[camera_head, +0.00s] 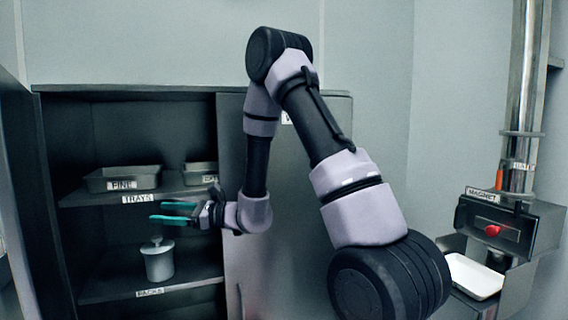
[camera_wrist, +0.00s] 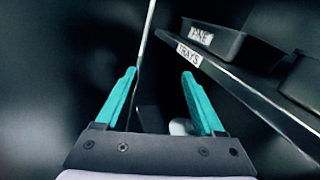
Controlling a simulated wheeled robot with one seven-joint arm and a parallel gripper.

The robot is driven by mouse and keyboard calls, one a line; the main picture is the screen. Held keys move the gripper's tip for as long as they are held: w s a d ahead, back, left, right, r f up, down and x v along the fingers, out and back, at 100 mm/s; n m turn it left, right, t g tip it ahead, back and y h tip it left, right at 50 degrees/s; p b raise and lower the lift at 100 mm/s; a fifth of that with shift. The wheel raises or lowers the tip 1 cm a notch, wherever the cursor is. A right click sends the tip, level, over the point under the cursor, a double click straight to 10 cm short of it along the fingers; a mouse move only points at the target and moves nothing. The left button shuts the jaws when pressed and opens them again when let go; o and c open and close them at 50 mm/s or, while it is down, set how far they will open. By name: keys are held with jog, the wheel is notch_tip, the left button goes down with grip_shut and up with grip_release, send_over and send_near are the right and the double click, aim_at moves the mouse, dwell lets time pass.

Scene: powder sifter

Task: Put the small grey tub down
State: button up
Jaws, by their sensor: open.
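The small grey tub (camera_head: 158,261), a pale round pot with a knobbed lid, stands upright on the lower cabinet shelf in the head view. My gripper (camera_head: 160,212) is open and empty, its teal fingers pointing left above the tub and below the upper shelf. In the wrist view my gripper (camera_wrist: 159,74) shows two spread teal fingers with nothing between the tips. A pale rounded shape (camera_wrist: 181,127) beside the right finger is partly hidden; it may be the tub.
The upper shelf, labelled TRAYS (camera_head: 141,199), holds a grey tray marked FINE (camera_head: 122,185) and a second tray (camera_head: 200,173). The lower shelf (camera_head: 112,285) is bare around the tub. A cabinet door (camera_head: 290,200) stands right of the opening. A white tray (camera_head: 474,277) sits under the magnet unit (camera_head: 500,225).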

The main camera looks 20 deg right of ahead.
jog(key=s+d+r+n+g+h, duration=0.2)
jog(key=s+d+r+n+g, duration=0.15)
jog(key=s+r+n, duration=0.35)
jog(key=s+d+r+n+g+h, duration=0.2)
jog(key=s+r+n+g+h, duration=0.15)
jog(key=s, duration=0.55)
jog(key=s+d+r+n+t+h, duration=0.2)
jog(key=d+h, duration=0.3)
jog(key=d, duration=0.5)
jog(key=s+d+r+n+t+h, duration=0.3)
jog(key=s+d+t+h, duration=0.1)
jog(key=d, duration=0.6)
jog(key=shift+r+t+h, duration=0.2)
jog(key=shift+t+h, duration=0.15)
jog(key=shift+t, duration=0.45)
